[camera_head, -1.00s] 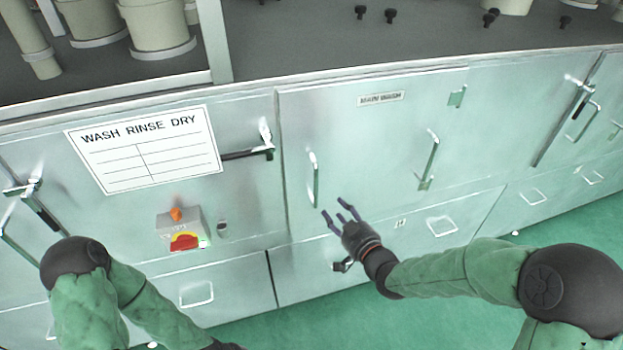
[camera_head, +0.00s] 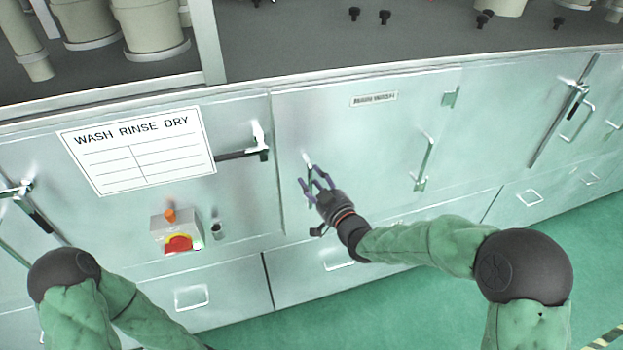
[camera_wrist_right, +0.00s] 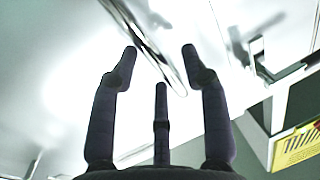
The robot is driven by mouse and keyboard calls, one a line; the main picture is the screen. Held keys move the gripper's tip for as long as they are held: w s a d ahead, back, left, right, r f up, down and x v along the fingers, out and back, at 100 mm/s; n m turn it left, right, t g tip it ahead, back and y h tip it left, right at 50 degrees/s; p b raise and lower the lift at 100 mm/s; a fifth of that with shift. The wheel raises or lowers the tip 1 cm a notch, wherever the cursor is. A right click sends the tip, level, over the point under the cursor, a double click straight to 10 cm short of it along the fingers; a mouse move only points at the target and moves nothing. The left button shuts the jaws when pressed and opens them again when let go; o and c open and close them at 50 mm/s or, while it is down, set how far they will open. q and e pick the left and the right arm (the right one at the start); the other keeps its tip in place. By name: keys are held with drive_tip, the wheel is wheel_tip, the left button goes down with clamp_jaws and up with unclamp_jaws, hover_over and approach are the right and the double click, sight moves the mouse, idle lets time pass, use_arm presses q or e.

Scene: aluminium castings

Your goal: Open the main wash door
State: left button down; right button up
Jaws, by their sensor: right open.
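The main wash door (camera_head: 365,135) is a pale metal panel with a small label plate (camera_head: 374,99). It looks shut, flush with the panels beside it. Its upright bar handle (camera_head: 307,162) is near the door's left edge. My right gripper (camera_head: 311,178) is open at this handle, its fingers overlapping the lower part in the head view. In the right wrist view the handle (camera_wrist_right: 150,40) runs slantwise between the fingertips of my open right gripper (camera_wrist_right: 160,56). I cannot tell whether they touch. My left gripper is out of view.
Another upright handle (camera_head: 424,163) and a small bracket (camera_head: 450,98) are on the right side. A latch lever (camera_head: 243,154), a wash-rinse-dry sign (camera_head: 138,150) and a red-and-yellow switch box (camera_head: 176,232) are to the left. Drawers run below. Green floor (camera_head: 420,300) is clear in front.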

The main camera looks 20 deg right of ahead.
drive_tip(key=shift+x, duration=0.8)
drive_tip(key=shift+s, duration=0.1)
clamp_jaws()
